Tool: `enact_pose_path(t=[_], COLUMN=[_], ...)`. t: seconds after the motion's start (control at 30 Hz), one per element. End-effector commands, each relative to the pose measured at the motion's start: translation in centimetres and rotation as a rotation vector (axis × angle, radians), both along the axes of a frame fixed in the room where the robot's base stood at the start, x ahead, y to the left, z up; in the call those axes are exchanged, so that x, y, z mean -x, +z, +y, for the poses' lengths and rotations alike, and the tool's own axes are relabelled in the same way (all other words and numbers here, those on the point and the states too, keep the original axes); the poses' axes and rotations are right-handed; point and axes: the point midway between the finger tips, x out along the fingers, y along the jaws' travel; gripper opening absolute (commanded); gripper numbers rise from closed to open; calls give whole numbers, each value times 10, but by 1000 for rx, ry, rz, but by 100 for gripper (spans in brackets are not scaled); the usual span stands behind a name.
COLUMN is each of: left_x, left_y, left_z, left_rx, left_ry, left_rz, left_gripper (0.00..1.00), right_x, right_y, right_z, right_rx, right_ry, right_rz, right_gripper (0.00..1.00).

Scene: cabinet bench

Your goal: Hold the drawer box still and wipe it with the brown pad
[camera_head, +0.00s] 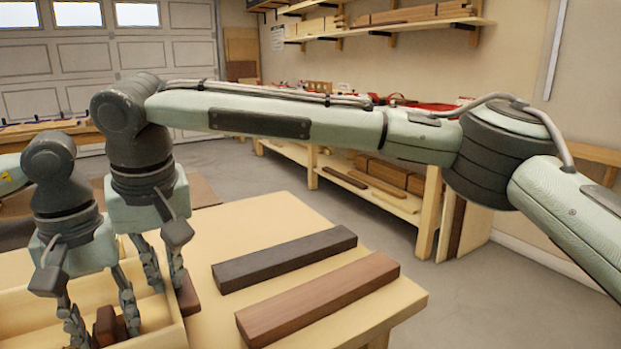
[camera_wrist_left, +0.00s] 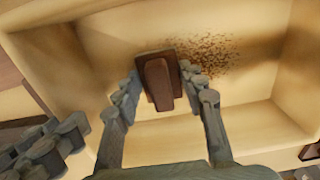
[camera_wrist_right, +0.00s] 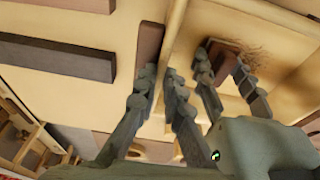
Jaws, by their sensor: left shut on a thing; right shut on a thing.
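The drawer box (camera_head: 165,338) is a pale, open wooden box on the workbench at lower left. The brown pad (camera_wrist_left: 158,84), a dark block with a raised grip, is inside it, over the box floor. My left gripper (camera_head: 104,322) is shut on the pad's grip, pointing down into the box. Brown specks (camera_wrist_left: 212,50) mark the floor beside the pad. My right gripper (camera_head: 168,281) is shut on the box's right wall, with one finger inside and one outside. A small brown block (camera_wrist_right: 149,46) lies against the outside of that wall, close to the outer finger; whether they touch is unclear.
A black bar (camera_head: 285,259) and a brown wooden bar (camera_head: 320,298) lie on the workbench (camera_head: 265,208) right of the box. Some bare bench top lies behind and around them. Shelves with planks (camera_head: 410,15) stand along the far wall. My right arm crosses the head view.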

Motion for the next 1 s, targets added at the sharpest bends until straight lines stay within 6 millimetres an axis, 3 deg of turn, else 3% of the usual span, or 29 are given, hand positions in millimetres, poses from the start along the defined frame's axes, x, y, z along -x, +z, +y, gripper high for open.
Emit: enact_pose_path(t=[0.27,1.0], left_x=[1,20], left_y=[-1,0], left_z=[2,32], left_rx=[0,0], left_ry=[1,0], left_rz=[0,0], left_gripper=[3,3], right_x=[0,0], right_y=[1,1], right_z=[0,0], right_rx=[-1,-1], right_ry=[-1,-1], right_rz=[-1,-1], right_gripper=[0,0])
